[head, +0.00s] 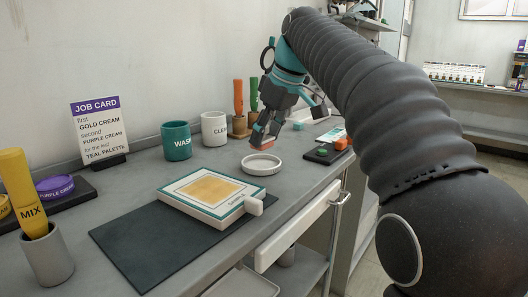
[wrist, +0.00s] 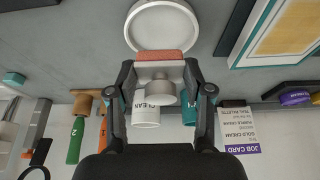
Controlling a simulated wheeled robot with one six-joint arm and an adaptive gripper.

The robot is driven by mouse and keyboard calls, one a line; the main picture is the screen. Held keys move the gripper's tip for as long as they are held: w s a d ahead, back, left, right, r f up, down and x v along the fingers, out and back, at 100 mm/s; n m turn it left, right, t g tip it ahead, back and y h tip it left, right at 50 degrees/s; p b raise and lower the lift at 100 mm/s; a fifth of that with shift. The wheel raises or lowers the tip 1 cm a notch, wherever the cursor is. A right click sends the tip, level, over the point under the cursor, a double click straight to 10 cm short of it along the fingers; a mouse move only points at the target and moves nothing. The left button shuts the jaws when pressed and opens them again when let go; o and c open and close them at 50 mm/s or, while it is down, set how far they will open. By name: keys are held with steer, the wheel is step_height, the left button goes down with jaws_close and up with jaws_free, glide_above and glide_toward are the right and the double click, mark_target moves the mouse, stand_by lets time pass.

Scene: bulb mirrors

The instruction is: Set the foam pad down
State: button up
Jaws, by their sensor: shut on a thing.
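My gripper (head: 264,133) is shut on the foam pad, which has a reddish-orange face (head: 266,145) and is held in the air over the bench. In the wrist view my gripper's fingers (wrist: 160,74) close on the pad's pale backing from both sides, and the foam face (wrist: 160,56) shows along its far edge. A round white dish (head: 262,170) lies on the bench close below and in front of the gripper. In the wrist view the dish (wrist: 132,30) shows just beyond the pad. The exact gap between pad and dish is hard to tell.
A framed panel with a yellow patch (head: 212,190) lies to the left, on a dark mat (head: 125,250). A job card (head: 99,128) stands at the back. A dark tray (head: 322,156) lies right.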

mark_target(268, 141)
steer(key=shift+a+f, duration=0.2)
steer(key=shift+a, duration=0.05)
steer(key=shift+f+b, duration=0.55)
steer(key=shift+f, duration=1.4)
steer(key=shift+f, duration=0.15)
steer(key=o, duration=1.2)
steer(key=shift+p+v, duration=0.65)
steer(key=shift+v, duration=5.5)
